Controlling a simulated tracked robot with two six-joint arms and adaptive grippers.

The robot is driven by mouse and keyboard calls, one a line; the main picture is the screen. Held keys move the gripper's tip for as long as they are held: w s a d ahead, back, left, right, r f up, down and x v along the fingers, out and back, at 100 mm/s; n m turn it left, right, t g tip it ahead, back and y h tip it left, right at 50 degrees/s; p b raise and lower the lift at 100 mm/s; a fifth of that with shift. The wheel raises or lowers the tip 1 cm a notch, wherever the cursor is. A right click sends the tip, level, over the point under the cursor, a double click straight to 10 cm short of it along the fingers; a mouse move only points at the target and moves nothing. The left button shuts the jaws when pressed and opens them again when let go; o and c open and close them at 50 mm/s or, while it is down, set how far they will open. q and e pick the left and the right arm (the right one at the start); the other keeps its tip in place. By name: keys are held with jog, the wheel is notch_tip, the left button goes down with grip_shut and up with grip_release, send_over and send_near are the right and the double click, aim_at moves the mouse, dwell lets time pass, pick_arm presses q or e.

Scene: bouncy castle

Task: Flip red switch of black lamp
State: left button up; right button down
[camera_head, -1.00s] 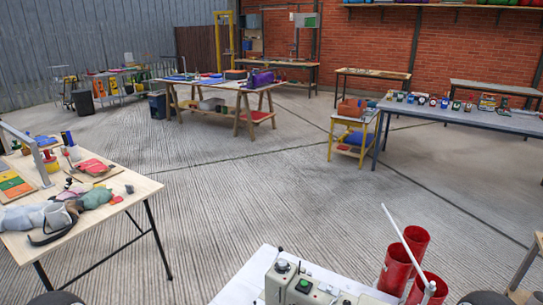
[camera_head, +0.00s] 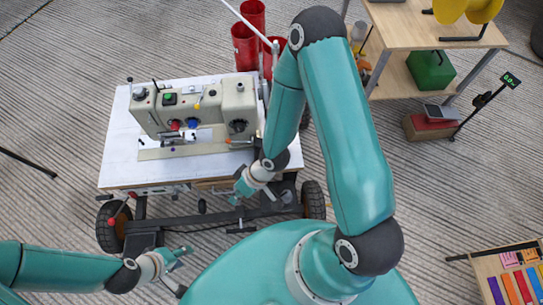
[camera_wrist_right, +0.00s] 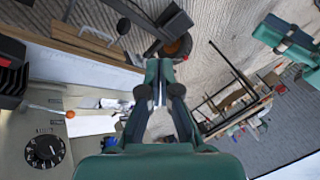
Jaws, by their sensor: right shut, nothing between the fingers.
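I cannot make out a black lamp with a red switch in either view. My right gripper (camera_head: 240,192) hangs in front of the white cart's front edge, beside a beige machine (camera_head: 195,108). In the right wrist view its two fingers (camera_wrist_right: 159,85) are together with nothing between them. My left gripper (camera_head: 182,254) is low at the left, in front of the cart and away from the machine. Its fingers are too small to read. The machine carries a red knob (camera_head: 175,125), a blue knob (camera_head: 193,123) and a green button (camera_head: 169,98).
The white cart top (camera_head: 118,165) holds the machine. Red cylinders (camera_head: 244,45) stand behind it. A wooden shelf table (camera_head: 415,30) with a green box (camera_head: 431,70) stands at upper right. A board with coloured strips (camera_head: 515,275) is at lower right.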

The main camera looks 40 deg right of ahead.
jog(key=w+d+f+n+t+b, duration=0.1)
jog(key=d+b, duration=0.3)
jog(key=d, duration=0.8)
jog(key=w+d+f+n+t+b, duration=0.1)
jog(key=w+d+n+t+b, duration=0.1)
jog(key=d, duration=0.9)
jog(key=shift+w+d+f+n+t+h+b, duration=0.25)
jog(key=shift+d+f+n+t+h+b, duration=0.15)
jog(key=shift+n+b, duration=0.65)
jog(key=shift+a+f, duration=0.1)
jog(key=shift+f, duration=0.05)
jog(key=b+x, duration=0.4)
jog(key=x, duration=0.5)
jog(key=shift+w+a+f, duration=0.1)
jog(key=shift+w+f, duration=0.05)
jog(key=shift+f, duration=0.15)
notch_tip(320, 180, down, 2)
jog(key=shift+f+b, duration=0.2)
jog(key=shift+b, duration=0.25)
jog(key=shift+f, duration=0.75)
